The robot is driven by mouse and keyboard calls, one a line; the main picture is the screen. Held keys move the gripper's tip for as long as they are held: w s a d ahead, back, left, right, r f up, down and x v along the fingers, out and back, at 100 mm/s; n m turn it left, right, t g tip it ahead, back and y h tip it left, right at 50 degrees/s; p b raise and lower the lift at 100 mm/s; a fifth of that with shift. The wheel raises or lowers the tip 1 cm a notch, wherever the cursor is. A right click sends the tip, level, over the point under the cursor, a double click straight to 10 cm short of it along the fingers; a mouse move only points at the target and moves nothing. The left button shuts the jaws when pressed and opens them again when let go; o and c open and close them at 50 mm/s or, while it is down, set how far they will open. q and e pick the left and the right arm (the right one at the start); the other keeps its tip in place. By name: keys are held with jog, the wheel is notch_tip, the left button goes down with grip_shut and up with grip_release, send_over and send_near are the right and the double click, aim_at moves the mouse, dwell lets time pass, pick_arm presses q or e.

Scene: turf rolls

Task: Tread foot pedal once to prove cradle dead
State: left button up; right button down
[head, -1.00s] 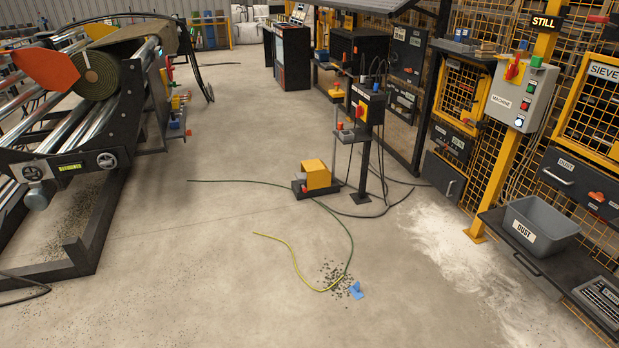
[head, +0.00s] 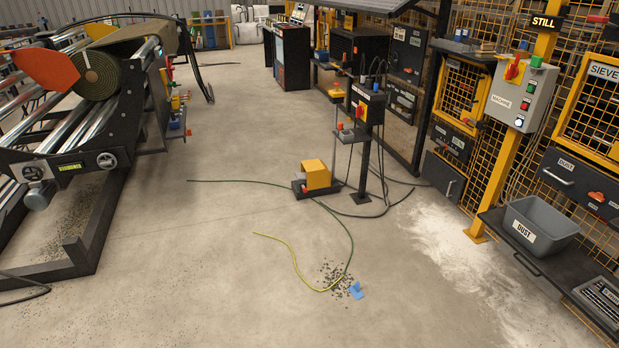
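The foot pedal (head: 317,176) has a yellow hood on a dark base and stands on the concrete floor near the middle of the head view. A red part shows at its front left. The cradle (head: 122,110) is at the left, with shiny steel rollers in a dark frame and a green turf roll (head: 95,78) lying on it. An orange-red guard plate (head: 46,69) stands beside the roll. A small lit display (head: 70,167) and handwheels sit on its near side. Neither of my grippers is in view.
A green hose and yellow cable (head: 290,252) trail over the floor to dark crumbs and a blue piece (head: 356,290). A post with a yellow-black box (head: 368,103) stands behind the pedal. White powder (head: 455,250) lies at right, by a grey dust bin (head: 541,222). Floor before the pedal is mostly clear.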

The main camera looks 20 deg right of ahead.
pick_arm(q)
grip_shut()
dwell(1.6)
